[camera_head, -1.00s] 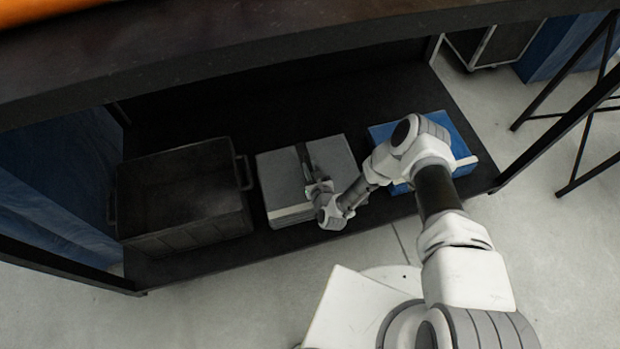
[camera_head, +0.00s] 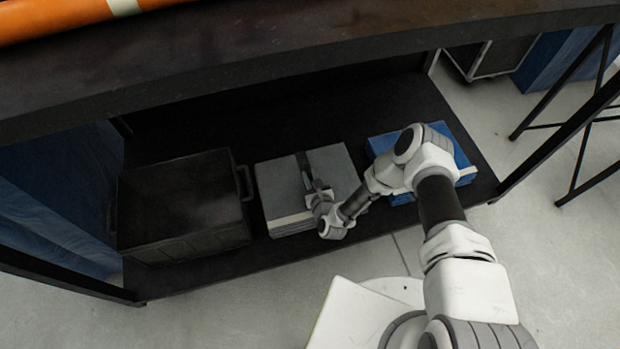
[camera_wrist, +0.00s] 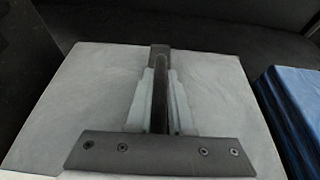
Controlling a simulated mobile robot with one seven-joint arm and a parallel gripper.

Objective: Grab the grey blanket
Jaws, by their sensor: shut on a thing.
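The grey blanket (camera_head: 275,187) lies folded on the dark lower shelf, with a dark strap running across its top. It has a pale band along its front edge. My gripper (camera_head: 307,180) is over the middle of the blanket. In the wrist view my gripper (camera_wrist: 160,95) has its two fingers close together on the dark strap (camera_wrist: 160,58) of the blanket (camera_wrist: 85,98). The fingers are shut on the blanket by this strap. The blanket still appears to rest flat on the shelf.
A black crate (camera_head: 180,238) stands on the shelf (camera_head: 270,125) left of the blanket. A blue folded blanket (camera_head: 462,160) lies to the right, partly behind my arm. The upper shelf (camera_head: 300,50) overhangs above, with an orange roll (camera_head: 60,22) on it. Shelf posts stand at both sides.

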